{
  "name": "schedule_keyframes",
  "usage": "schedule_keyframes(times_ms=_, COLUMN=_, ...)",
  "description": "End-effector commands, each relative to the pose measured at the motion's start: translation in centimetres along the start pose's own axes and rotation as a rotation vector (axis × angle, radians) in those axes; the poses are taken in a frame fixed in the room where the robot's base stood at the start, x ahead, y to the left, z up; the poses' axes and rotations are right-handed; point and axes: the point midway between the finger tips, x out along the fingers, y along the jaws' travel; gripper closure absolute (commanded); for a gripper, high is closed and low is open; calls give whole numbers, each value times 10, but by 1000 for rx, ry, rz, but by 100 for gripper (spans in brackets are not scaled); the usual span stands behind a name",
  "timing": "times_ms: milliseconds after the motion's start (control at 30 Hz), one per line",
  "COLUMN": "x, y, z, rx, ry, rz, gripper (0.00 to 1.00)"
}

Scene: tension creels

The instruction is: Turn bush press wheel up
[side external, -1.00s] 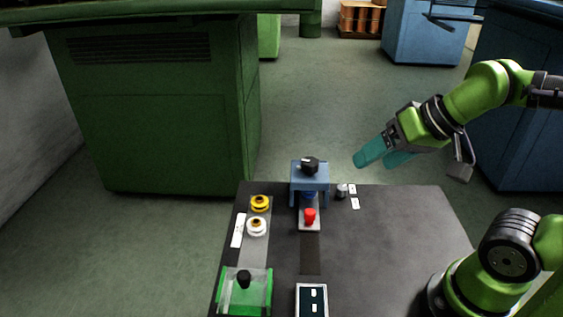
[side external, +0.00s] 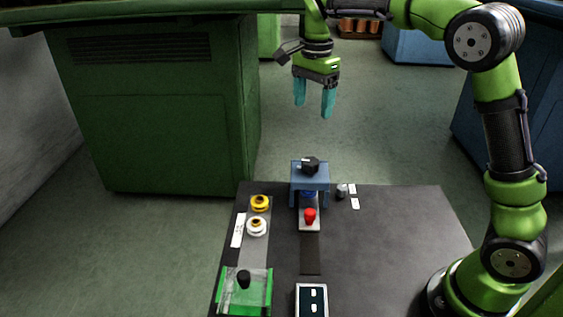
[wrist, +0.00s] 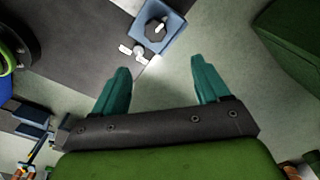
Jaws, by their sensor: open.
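The bush press is a blue frame (side external: 310,178) at the back edge of the dark table, with a black wheel (side external: 310,164) on its top. Below it sits a red knob-like part (side external: 309,216) on a light plate. My gripper (side external: 314,112) hangs above and beyond the press, fingers pointing down, open and empty, well apart from the wheel. In the wrist view the two teal fingers (wrist: 161,88) are spread, and the blue press (wrist: 172,22) with its black wheel (wrist: 155,29) shows beyond them near the top.
Yellow (side external: 260,203) and white (side external: 257,227) spools stand left of the press. A green box with a black knob (side external: 244,280) is at front left. A small metal cylinder (side external: 342,190) and white labels lie right of the press. The table's right half is clear.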

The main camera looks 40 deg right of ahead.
Motion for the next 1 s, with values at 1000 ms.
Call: schedule_keyframes(times_ms=1000, x=137, y=9, z=6, rx=186, ry=-16, rz=25, gripper=25)
